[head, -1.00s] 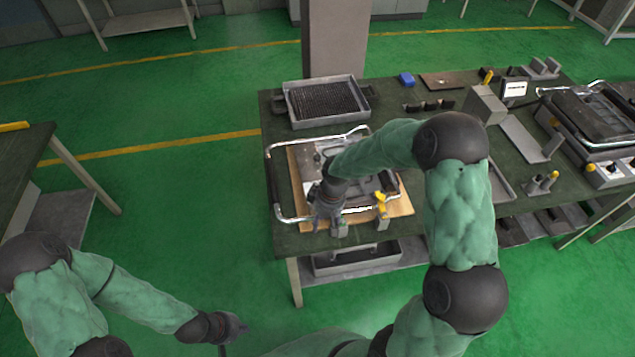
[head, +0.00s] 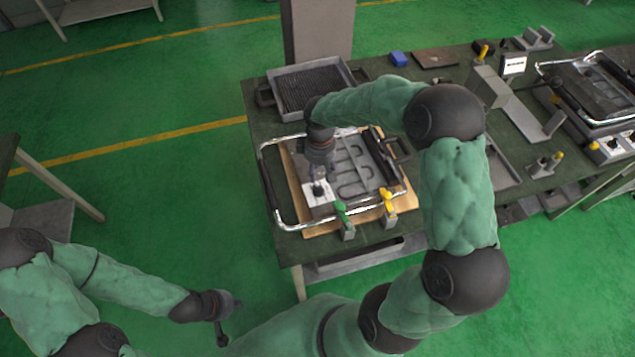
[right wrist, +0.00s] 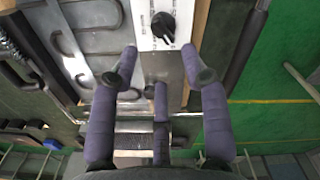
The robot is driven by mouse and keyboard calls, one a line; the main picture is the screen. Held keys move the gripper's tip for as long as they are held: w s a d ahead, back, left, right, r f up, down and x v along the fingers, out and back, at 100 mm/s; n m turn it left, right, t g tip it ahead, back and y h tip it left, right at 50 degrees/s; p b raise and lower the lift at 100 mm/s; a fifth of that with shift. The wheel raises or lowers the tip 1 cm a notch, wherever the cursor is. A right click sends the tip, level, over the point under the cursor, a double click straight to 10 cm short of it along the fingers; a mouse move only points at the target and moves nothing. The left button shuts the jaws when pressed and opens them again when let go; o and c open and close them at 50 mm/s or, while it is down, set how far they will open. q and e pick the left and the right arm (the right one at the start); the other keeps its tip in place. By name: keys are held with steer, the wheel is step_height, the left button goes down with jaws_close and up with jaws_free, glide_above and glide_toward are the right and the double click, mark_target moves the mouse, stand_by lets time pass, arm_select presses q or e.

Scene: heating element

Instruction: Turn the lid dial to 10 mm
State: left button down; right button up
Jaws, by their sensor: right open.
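The lid dial is a black knob (head: 318,189) on a white panel (head: 316,198) at the front left of the heating unit. In the right wrist view the dial (right wrist: 163,26) shows at the top centre, with scale marks around it too small to read. My right gripper (head: 318,176) is just above the dial in the head view. In the right wrist view its purple fingers (right wrist: 160,75) are spread, with nothing between them, and the dial is beyond their tips. I cannot tell any contact. My left gripper (head: 222,325) hangs over the floor at lower left, its fingers unclear.
A green-handled clamp (head: 342,212) and a yellow-handled clamp (head: 388,202) stand at the unit's front edge. A chrome rail (head: 280,205) surrounds the unit. A grey tray (head: 308,88) sits behind it. A second unit (head: 595,95) is at right.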

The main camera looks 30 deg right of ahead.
mark_target(318, 190)
step_height(318, 190, down, 9)
steer(key=shift+f+b, duration=0.1)
steer(key=shift+b, duration=0.6)
jaws_close()
